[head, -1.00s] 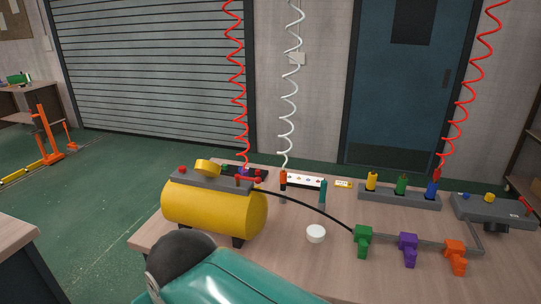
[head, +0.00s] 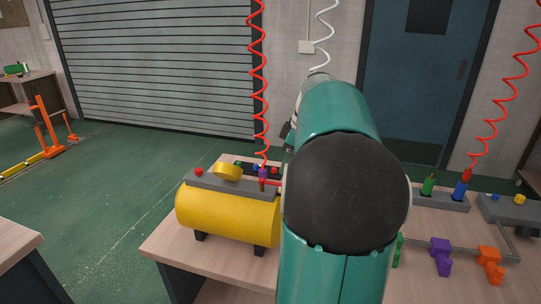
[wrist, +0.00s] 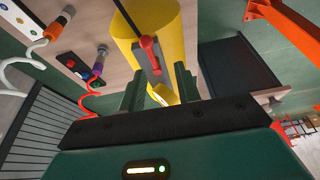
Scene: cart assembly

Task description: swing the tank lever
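The yellow tank (head: 228,215) lies on its side on the table, left of my arm. Its red lever (head: 270,183) is at the right end of the grey top plate, partly hidden by my arm. In the wrist view the lever (wrist: 150,50) stands out in red against the tank (wrist: 181,40), just beyond my fingertips. My gripper (wrist: 161,78) is open and empty, its two green fingers apart, pointing at the tank's top. A yellow round gauge (wrist: 163,95) shows between the fingers. In the head view my arm hides the gripper.
A red coiled hose (head: 262,80) hangs behind the tank. Purple (head: 440,255) and orange (head: 490,265) valve pieces stand at the table's right. A grey rack (head: 452,205) holds coloured plugs. Bare wood lies at the table's front left.

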